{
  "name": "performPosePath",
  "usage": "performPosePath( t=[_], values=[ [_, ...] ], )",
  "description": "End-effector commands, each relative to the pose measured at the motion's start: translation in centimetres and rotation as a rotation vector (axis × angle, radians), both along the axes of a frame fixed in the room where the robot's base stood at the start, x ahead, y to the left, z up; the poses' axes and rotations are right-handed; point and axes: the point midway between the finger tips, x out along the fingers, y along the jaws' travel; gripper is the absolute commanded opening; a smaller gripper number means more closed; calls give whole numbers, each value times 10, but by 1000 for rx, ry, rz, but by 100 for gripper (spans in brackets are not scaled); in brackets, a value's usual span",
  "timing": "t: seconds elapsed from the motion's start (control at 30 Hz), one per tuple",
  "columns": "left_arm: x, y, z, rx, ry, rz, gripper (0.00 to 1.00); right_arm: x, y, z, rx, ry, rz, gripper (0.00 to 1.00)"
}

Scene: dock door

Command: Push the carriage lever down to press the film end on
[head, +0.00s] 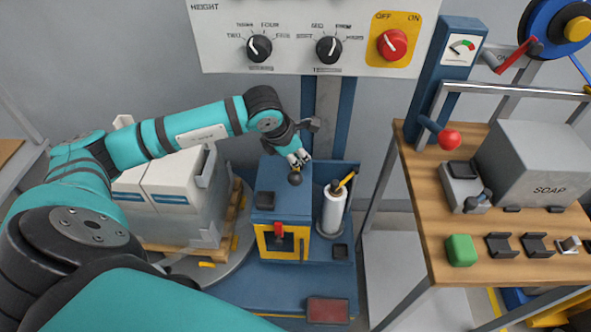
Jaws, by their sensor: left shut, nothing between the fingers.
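The blue carriage (269,216) stands at the middle, with a yellow frame on its front and a red piece (279,230) there. A dark ball knob (295,178) on its top right looks like the end of the carriage lever; the rest of the lever is hard to make out. My left gripper (299,159) is shut and empty, fingertips down, right at or just above the knob. I cannot tell whether they touch. The white film roll (333,209) stands upright right of the carriage. The film end is not clear to see. My right gripper is not in view.
White boxes (172,182) on a wooden pallet stand close left of the carriage, on a round turntable (240,252). A control panel (311,58) with knobs hangs above. A wooden bench (440,230) with a SOAP box (538,165) is at right.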

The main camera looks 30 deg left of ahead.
Motion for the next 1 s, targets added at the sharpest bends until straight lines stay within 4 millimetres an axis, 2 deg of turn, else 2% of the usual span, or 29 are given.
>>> performPosePath(
  t=[0.27,0.73,1.0],
  values=[
    [2,1,4,0,-1,1,0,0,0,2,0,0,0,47],
    [16,9,45,-1,-2,1,0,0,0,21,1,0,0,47],
    [17,10,46,-1,-1,0,0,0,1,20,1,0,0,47]
  ],
)
